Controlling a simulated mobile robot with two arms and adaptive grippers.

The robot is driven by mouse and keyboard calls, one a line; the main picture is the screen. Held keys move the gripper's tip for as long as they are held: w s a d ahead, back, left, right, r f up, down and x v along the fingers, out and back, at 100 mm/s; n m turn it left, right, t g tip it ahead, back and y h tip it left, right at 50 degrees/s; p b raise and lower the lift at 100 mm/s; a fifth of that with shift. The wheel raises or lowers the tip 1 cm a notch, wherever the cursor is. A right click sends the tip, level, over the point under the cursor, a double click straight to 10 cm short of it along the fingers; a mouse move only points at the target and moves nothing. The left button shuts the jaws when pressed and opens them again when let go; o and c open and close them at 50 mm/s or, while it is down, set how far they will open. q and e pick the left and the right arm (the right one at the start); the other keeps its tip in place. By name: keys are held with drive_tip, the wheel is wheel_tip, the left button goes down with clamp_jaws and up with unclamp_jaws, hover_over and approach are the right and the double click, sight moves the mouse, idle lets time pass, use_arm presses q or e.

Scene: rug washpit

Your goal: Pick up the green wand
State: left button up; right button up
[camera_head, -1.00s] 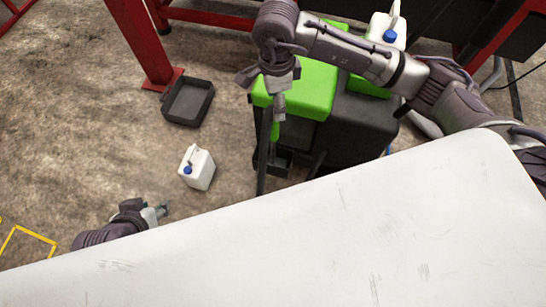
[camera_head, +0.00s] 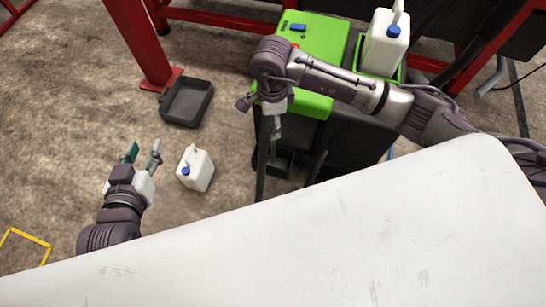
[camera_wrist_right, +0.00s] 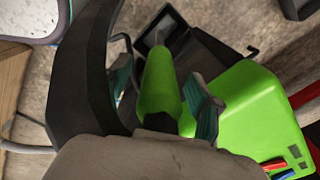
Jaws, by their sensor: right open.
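The green wand (camera_wrist_right: 160,88) shows in the right wrist view as a tapered green handle with a thin dark tip. It lies between the two teal-padded fingers of my right gripper (camera_wrist_right: 162,72), which are apart on either side of it. A gap shows between the wand and the right-hand finger; contact on the other side is unclear. In the head view my right gripper (camera_head: 274,108) is over the front edge of the green-topped cart (camera_head: 318,55) and hides the wand. My left gripper (camera_head: 143,155) is open and empty above the floor, left of a white jug.
A white jug (camera_head: 196,169) and a black tray (camera_head: 187,103) are on the floor. Another white jug (camera_head: 385,45) stands on the cart's back right. A white surface (camera_head: 330,240) fills the foreground. Red metal legs (camera_head: 141,40) stand at the back.

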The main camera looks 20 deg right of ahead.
clamp_jaws()
idle(0.3)
drive_tip(key=shift+r, duration=0.15)
